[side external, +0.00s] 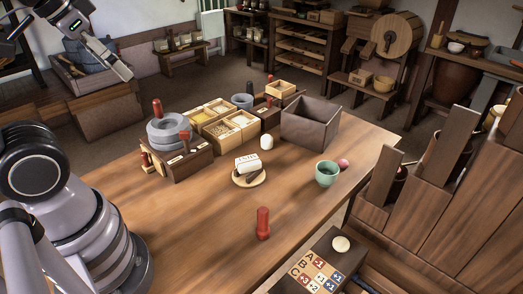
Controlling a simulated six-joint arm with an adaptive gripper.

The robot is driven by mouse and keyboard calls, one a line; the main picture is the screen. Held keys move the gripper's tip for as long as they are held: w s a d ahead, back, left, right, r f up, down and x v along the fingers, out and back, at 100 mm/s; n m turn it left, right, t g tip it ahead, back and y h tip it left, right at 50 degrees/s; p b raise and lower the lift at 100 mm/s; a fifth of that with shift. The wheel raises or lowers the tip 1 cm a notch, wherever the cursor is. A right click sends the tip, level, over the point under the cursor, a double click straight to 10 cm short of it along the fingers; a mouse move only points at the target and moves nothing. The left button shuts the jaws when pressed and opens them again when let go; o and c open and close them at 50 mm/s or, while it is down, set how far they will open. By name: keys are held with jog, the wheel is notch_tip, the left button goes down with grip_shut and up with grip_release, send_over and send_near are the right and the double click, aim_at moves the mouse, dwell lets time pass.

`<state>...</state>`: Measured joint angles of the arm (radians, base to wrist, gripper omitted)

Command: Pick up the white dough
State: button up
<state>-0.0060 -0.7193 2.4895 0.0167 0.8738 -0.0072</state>
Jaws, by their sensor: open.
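A small white rounded lump (266,142), which looks like the white dough, sits on the wooden table behind a small round board (240,181). A white block with dark lettering (248,163) rests on that board. A cream ball (340,243) lies on a dark box at the front right, so which pale piece is the dough is not certain. My gripper (118,66) is at the upper left, high and far to the left of the white lump. It is open and holds nothing that I can see.
A green cup (327,173) and pink ball (343,164) stand right of the board. An open dark box (310,124), divided trays (230,128) and stacked grey rings (169,130) line the back. A red peg (263,223) stands in front. The table's left front is clear.

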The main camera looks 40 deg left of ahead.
jog(key=w+a+f+y, duration=0.1)
jog(key=w+a, duration=0.2)
jog(key=w, duration=0.5)
jog(key=w+a+f+y, duration=0.1)
jog(key=w+a, duration=0.1)
jog(key=w, duration=0.6)
jog(key=m+t+h, duration=0.2)
jog(key=h, duration=0.2)
send_over(263, 137)
jog(key=s+a, duration=0.1)
jog(key=s, duration=0.6)
notch_tip(263, 137, down, 28)
jog(key=x, duration=0.7)
jog(key=shift+w+a+f, duration=0.1)
jog(key=shift+f, duration=0.2)
jog(key=shift+x, duration=3.05)
jog(key=shift+a+r, duration=0.1)
jog(key=shift+a, duration=0.05)
jog(key=c, duration=1.2)
jog(key=shift+c, duration=0.2)
